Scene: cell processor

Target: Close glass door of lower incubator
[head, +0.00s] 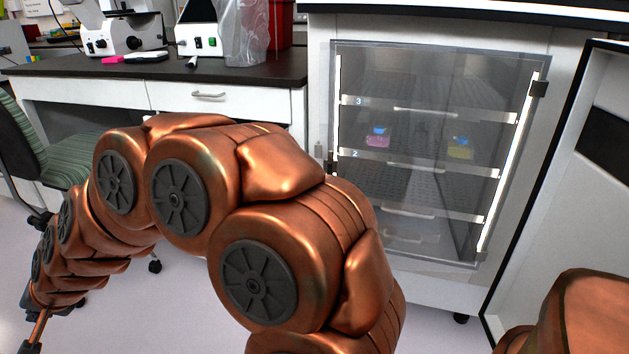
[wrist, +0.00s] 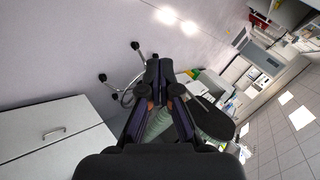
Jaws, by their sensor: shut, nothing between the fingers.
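The glass door (head: 400,80) of the lower incubator (head: 318,90) is a clear pane in the head view. It lies across the incubator's opening, with a dark hinge (head: 538,88) at right and a small latch (head: 318,160) at left. It looks flush or nearly so; I cannot tell if a small gap is left. My gripper (wrist: 159,73) shows in the wrist view, shut and empty, pointing toward a chair. In the head view my arm reaches to the lower left, away from the glass door, and covers part of the space before the incubator.
The incubator's outer white door (head: 560,180) stands open at right. Shelves behind the glass hold a pink flask (head: 378,138) and a yellow one (head: 460,149).

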